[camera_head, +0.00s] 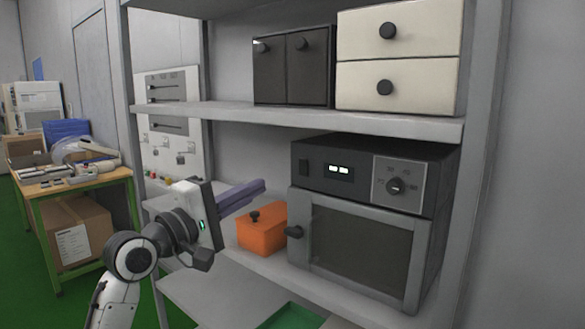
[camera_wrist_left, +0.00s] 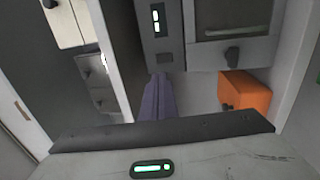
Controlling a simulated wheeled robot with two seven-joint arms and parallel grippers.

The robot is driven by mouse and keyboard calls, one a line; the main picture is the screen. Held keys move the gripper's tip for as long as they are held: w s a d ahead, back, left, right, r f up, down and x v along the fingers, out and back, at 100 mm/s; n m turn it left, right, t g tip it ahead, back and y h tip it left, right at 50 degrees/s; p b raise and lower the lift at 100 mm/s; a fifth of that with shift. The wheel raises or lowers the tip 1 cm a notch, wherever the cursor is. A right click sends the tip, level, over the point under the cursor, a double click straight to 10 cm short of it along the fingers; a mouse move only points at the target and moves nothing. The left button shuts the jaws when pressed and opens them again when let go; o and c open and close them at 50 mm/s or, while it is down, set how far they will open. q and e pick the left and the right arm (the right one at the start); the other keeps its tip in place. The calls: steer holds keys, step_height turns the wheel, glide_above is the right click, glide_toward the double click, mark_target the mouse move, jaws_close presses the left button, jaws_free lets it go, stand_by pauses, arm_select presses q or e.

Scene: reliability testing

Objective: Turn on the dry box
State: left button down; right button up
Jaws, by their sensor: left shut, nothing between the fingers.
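The dry box (camera_head: 375,175) is a dark grey unit on the middle shelf, with a lit display (camera_head: 339,170), a round knob (camera_head: 397,186) on a light panel and a small dark switch (camera_head: 304,168) at the left of its front. Its windowed door (camera_head: 360,245) is shut. My left gripper (camera_head: 262,186) has its purple fingers together and empty, left of the dry box front and apart from it in the head view. In the left wrist view, the fingertips (camera_wrist_left: 160,76) point toward the panel below the lit display (camera_wrist_left: 156,20). My right gripper is out of view.
An orange box (camera_head: 262,230) with a dark knob stands left of the dry box, below my left gripper. A dark cabinet (camera_head: 292,68) and cream drawers (camera_head: 398,55) stand on the shelf above. A shelf post (camera_head: 127,60) rises at the left.

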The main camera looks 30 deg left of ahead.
mark_target(302, 163)
arm_select(q)
steer(key=w, duration=0.4)
steer(key=w+r+p, duration=0.1)
steer(key=w, duration=0.3)
steer(key=w+d+r+p, duration=0.1)
steer(key=w, duration=0.3)
steer(key=shift+w, duration=0.3)
steer(key=shift+f, duration=0.1)
